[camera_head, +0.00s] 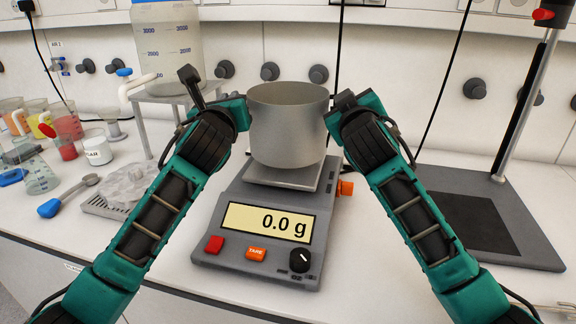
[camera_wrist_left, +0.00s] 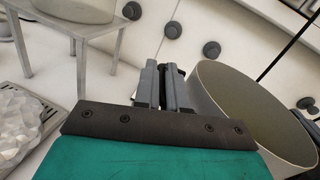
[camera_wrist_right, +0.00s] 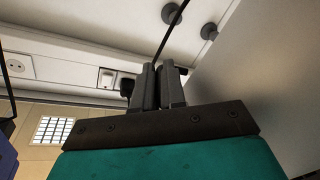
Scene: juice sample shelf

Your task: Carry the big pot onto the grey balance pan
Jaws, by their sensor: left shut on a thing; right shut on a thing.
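The big pot (camera_head: 288,125) is plain grey metal, upright and open at the top. The handles are hidden by the fingers. The pot's rim and wall show in the left wrist view (camera_wrist_left: 255,105), its wall in the right wrist view (camera_wrist_right: 255,85).
The balance body (camera_head: 262,225) has red and orange buttons and a black knob. A large container (camera_head: 165,50) stands on a grey stand at left. Cups, a beaker and a blue-handled scoop (camera_head: 68,196) lie further left. A dark stand base (camera_head: 480,215) is at right.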

